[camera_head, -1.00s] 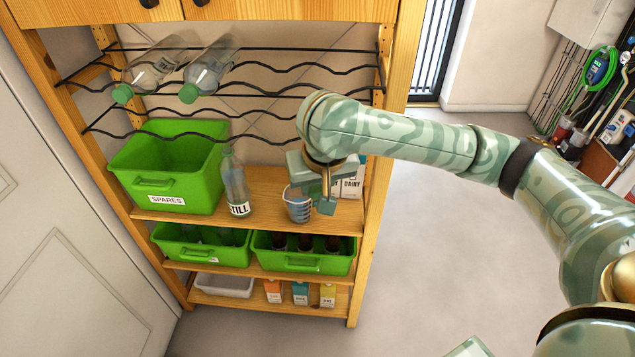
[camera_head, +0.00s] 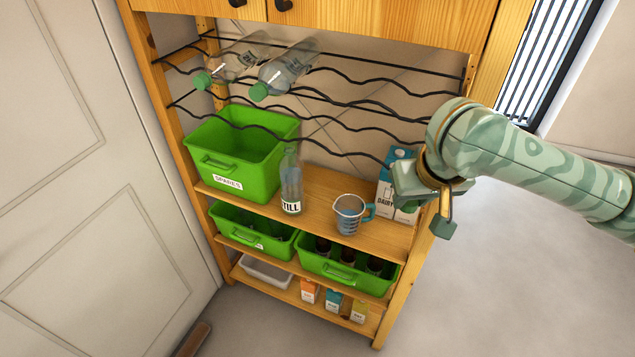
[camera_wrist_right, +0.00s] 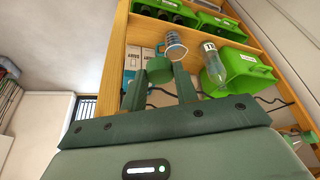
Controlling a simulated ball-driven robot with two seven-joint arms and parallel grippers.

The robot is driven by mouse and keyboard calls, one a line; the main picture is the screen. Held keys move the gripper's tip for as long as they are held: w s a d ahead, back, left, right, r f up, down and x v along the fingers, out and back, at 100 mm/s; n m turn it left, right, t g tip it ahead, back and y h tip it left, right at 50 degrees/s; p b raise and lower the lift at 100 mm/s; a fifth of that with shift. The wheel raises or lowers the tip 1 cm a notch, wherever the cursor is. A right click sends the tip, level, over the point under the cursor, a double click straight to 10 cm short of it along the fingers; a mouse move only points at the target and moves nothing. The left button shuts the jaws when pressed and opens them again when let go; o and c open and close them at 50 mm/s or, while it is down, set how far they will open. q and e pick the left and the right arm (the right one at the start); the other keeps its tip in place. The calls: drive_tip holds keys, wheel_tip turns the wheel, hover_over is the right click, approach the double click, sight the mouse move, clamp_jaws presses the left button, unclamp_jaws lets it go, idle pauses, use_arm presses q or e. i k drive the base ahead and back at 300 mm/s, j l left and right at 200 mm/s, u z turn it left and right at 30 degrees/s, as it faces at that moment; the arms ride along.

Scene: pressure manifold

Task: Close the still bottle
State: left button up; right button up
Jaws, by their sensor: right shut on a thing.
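The still bottle (camera_head: 291,182) is clear glass with a white STILL label. It stands upright on the middle shelf, and I see no cap on its mouth. In the right wrist view the bottle (camera_wrist_right: 214,76) is right of my fingers, apart from them. My right gripper (camera_wrist_right: 158,80) is shut on a green cap (camera_wrist_right: 160,69), held at its fingertips. In the head view my right gripper (camera_head: 443,222) is at the shelf's right post, well right of the bottle; the fingers are partly hidden there. My left gripper is not in view.
A measuring jug (camera_head: 350,213) and cartons (camera_head: 396,184) stand between the bottle and my right gripper. A green SPARES crate (camera_head: 238,155) is left of the bottle. Wavy wire racks (camera_head: 340,110) above hold two capped bottles (camera_head: 284,70). Open floor lies to the right.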

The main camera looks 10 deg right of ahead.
sight(291, 167)
drive_tip(key=i+l+z, duration=0.1)
drive_tip(key=i+l, duration=0.15)
drive_tip(key=l, duration=0.15)
drive_tip(key=i+l, duration=0.25)
drive_tip(key=l, duration=0.2)
drive_tip(key=i+l+z, duration=0.15)
drive_tip(key=l, duration=0.25)
drive_tip(key=i, duration=0.1)
